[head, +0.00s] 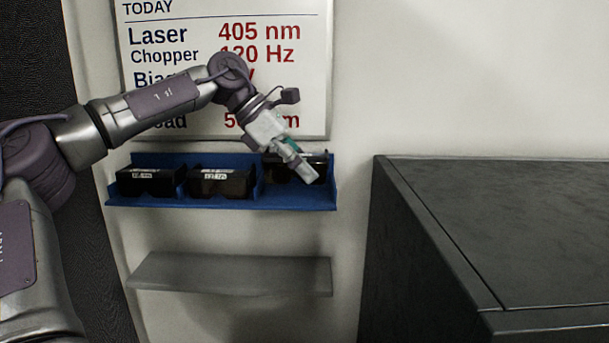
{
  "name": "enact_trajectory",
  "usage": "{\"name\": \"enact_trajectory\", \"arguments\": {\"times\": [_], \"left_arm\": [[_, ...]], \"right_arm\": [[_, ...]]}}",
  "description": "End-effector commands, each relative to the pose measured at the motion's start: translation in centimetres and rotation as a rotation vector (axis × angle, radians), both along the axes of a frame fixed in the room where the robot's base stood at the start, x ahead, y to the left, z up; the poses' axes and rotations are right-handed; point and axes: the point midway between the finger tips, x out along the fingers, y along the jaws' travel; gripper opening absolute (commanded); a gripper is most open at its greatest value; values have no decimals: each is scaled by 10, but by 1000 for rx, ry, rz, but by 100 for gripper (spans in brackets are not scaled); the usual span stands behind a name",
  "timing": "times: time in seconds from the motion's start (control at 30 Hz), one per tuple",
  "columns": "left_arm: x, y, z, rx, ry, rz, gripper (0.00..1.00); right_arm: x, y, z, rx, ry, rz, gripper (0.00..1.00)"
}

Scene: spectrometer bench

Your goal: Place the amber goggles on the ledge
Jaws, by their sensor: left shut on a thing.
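A blue rack (225,203) on the wall has three compartments, each with dark goggles. The left goggles (140,184) and the middle goggles (222,184) have white labels on top. The right goggles (318,166) are partly hidden behind my left gripper (303,172), which is shut on them inside the right compartment. I cannot tell from the lens colours which pair is amber. The grey ledge (232,274) is below the rack and is empty. My right gripper is not in view.
A whiteboard (318,70) with printed settings hangs just above the rack, behind my left arm. A large dark cabinet or bench (500,215) stands at the right. Bare wall lies between the rack and the ledge.

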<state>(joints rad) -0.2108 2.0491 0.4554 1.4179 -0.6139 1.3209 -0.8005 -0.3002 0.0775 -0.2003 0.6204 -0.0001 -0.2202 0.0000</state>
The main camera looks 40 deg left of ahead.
Motion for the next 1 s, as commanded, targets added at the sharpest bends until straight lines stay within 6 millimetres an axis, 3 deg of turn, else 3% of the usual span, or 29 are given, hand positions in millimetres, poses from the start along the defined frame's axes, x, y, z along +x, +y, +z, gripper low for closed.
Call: {"name": "enact_trajectory", "arguments": {"times": [0.17, 0.63, 0.67, 0.77, 1.0], "left_arm": [[0, 0, -21, -3, 2, -1, 0], [0, 0, -33, 0, 1, 1, 0], [0, 0, -32, 0, 0, 0, 29], [0, 0, -31, 0, 1, 1, 46], [0, 0, -31, 0, 1, 1, 49]], "right_arm": [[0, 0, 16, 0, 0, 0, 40], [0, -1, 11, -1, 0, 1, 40], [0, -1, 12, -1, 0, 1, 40], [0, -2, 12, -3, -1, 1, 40], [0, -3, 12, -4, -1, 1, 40]]}}
